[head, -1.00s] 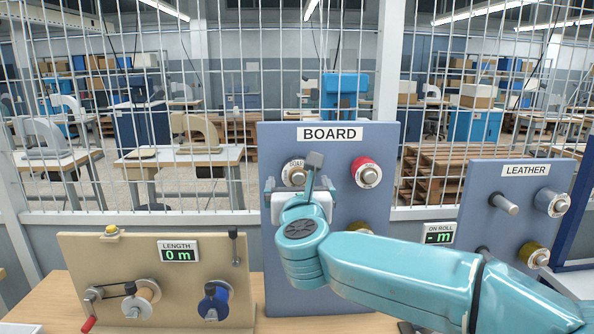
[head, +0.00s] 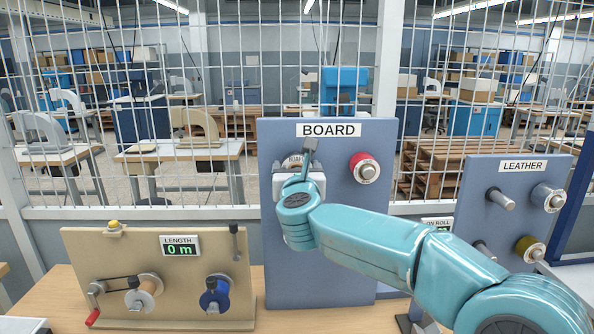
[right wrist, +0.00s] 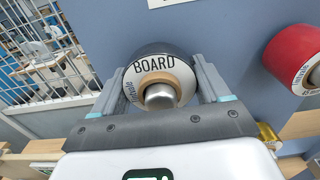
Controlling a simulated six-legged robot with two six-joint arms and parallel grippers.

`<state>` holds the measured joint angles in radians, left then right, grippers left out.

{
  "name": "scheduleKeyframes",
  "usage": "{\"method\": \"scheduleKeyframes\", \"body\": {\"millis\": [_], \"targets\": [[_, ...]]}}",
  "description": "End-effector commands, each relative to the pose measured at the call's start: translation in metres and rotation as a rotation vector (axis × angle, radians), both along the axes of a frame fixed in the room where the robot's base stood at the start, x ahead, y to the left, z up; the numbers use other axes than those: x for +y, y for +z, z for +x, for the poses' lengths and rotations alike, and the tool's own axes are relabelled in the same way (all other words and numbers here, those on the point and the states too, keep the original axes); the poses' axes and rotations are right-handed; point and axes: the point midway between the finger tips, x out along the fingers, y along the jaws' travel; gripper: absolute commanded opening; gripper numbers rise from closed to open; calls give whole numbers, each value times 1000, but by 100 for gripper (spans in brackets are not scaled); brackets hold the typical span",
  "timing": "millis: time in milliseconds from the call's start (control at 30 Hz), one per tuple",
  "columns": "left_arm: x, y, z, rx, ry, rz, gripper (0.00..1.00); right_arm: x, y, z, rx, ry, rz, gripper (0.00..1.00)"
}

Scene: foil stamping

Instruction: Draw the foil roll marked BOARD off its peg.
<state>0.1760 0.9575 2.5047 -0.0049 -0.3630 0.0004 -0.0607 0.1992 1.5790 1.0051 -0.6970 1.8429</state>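The foil roll marked BOARD (right wrist: 150,68) sits on its peg (right wrist: 160,96) on the blue-grey panel (head: 340,270) under the BOARD sign (head: 328,130). Its pale face and dark rim show in the right wrist view; in the head view the roll (head: 292,162) is mostly hidden behind my gripper. My right gripper (right wrist: 160,80) is at the roll, one finger on its left side and one on its right. The fingers look open, with only slight gaps to the roll; contact is hard to tell. My left gripper is out of view.
A red roll (head: 365,168) hangs close to the right on the same panel. The LEATHER panel (head: 520,190) with pegs and rolls stands further right. The LENGTH winder (head: 110,255) with a crank stands at left. A wire fence is behind.

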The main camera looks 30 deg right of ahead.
Motion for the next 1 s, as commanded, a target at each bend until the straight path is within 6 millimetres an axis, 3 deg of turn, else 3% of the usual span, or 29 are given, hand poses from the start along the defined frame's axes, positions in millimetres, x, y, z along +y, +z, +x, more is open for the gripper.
{"method": "scheduleKeyframes", "body": {"millis": [367, 1000], "targets": [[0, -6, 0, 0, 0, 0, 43, 2, 1, -2, -2, 1, 0, 39], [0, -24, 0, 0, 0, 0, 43, 23, 1, -38, -2, 1, 0, 39]]}}
